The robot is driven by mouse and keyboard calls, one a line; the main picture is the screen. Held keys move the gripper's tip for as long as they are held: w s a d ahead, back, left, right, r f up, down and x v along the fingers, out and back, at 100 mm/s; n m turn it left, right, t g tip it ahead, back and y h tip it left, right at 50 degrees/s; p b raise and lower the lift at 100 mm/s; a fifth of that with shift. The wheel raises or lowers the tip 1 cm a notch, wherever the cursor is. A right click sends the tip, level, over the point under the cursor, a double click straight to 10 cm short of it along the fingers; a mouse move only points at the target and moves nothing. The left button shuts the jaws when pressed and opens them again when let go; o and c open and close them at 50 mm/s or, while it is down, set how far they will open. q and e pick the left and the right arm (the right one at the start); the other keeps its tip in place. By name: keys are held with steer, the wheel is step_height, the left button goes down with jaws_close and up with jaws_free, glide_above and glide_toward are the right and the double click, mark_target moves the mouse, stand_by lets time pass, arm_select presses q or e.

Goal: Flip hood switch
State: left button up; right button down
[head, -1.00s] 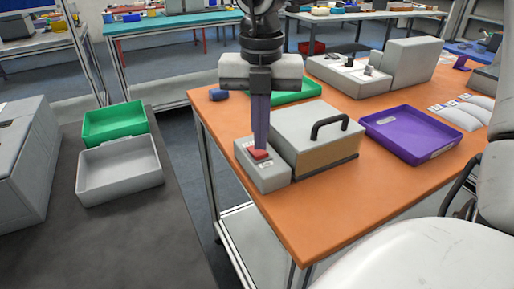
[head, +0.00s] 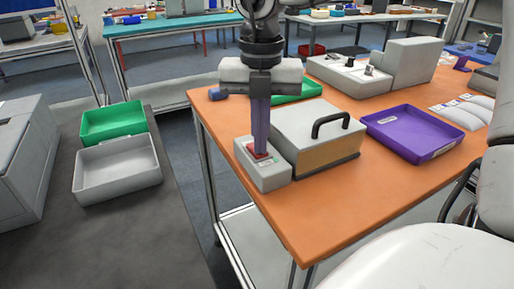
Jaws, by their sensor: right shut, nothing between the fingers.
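The grey switch box (head: 270,178) with a red rocker switch (head: 252,147) sits at the near left corner of the orange table. It is beside a grey hood (head: 310,122) with a black handle (head: 330,124) on top. My right gripper (head: 261,151) points straight down, its fingers closed together and empty. The fingertips are at the red switch and appear to touch it. They cover part of the switch, so its exact tilt is hard to tell. My left gripper is not in view.
A purple tray (head: 450,148) lies right of the hood on the orange table (head: 345,205). A grey machine (head: 405,62), a green tray (head: 305,89) and a blue object (head: 217,94) stand behind. Green and grey bins (head: 118,195) are on the dark surface at left.

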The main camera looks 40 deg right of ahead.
steer(key=shift+f, duration=0.15)
step_height(320, 180, up, 7)
steer(key=p, duration=0.4)
stand_by(0.5)
stand_by(0.5)
